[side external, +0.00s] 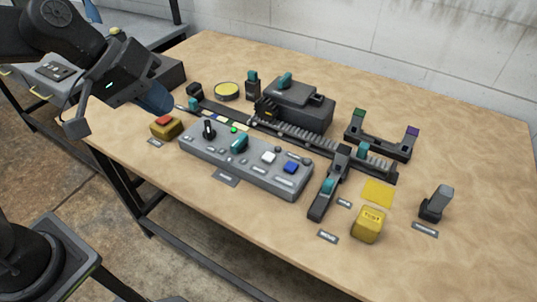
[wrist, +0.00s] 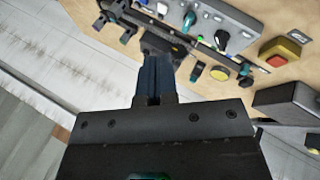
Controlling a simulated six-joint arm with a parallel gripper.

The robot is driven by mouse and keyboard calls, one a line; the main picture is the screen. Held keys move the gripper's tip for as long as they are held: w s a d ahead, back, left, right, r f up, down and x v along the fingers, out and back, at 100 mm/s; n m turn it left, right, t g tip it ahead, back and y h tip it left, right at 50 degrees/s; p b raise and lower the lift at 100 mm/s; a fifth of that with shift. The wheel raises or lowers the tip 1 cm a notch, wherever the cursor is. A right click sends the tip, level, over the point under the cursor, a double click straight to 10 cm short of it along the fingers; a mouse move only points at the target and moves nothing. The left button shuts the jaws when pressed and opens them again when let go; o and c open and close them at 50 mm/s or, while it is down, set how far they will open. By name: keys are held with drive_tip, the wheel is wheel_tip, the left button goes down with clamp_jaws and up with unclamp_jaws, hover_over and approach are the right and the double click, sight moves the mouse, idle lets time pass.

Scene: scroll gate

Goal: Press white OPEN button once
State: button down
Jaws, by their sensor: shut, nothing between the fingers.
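The white button (side external: 268,157) sits on the grey control panel (side external: 215,160), just left of a blue button (side external: 291,168). Its lettering is too small to read. My gripper (side external: 166,106) is above the table's left end, left of the panel and apart from the white button. Its blue fingers are shut with nothing between them; they also show in the wrist view (wrist: 157,58). The panel is partly in the wrist view (wrist: 232,28) at the top, but I cannot make out the white button there for certain.
A red-topped yellow button box (side external: 166,126) stands left of the panel. The panel also carries a black knob (side external: 209,128) and a teal knob (side external: 239,142). A toothed rail (side external: 300,135) runs behind it. A yellow block (side external: 369,225) stands right. The table's front edge is clear.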

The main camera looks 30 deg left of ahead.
drive_tip(key=w+d+f+n+h, duration=0.25)
drive_tip(key=w+d+n, duration=0.4)
drive_tip(key=w, duration=0.35)
drive_tip(key=n, duration=0.5)
hover_over(268, 158)
wheel_tip(268, 158, down, 8)
drive_tip(key=shift+r+t, duration=0.2)
drive_tip(key=shift+t, duration=0.1)
drive_tip(key=shift+f, duration=4.4)
drive_tip(key=shift+f, duration=0.45)
